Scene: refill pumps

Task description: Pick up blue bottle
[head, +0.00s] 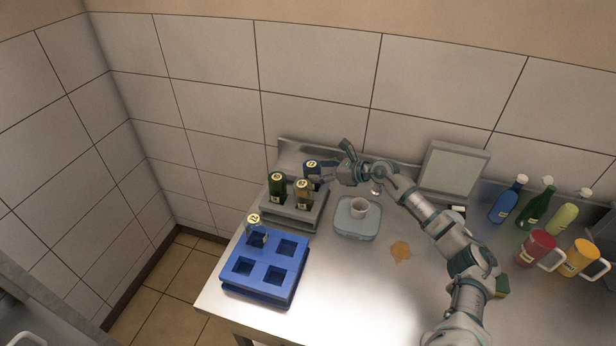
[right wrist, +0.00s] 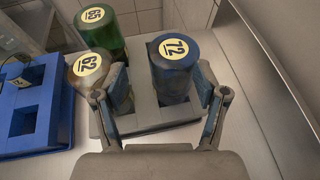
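A blue bottle (head: 312,168) with a yellow round label reading 72 on top stands upright in a grey rack (head: 296,217). In the right wrist view the same blue bottle (right wrist: 174,68) is between and just beyond the fingers of my right gripper (right wrist: 166,92). These fingers are spread, one on each side; the right finger is close to the bottle, and contact is unclear. In the head view my right gripper (head: 334,166) is beside the bottle's right side. A second blue bottle (head: 505,203) with a white cap stands far right. My left gripper is not in view.
A green bottle (head: 277,187) and a tan bottle (head: 302,194) share the grey rack. A blue rack (head: 262,280) holds one bottle. Bottles and mugs fill the right side. The front middle is clear beyond an orange stain (head: 401,251).

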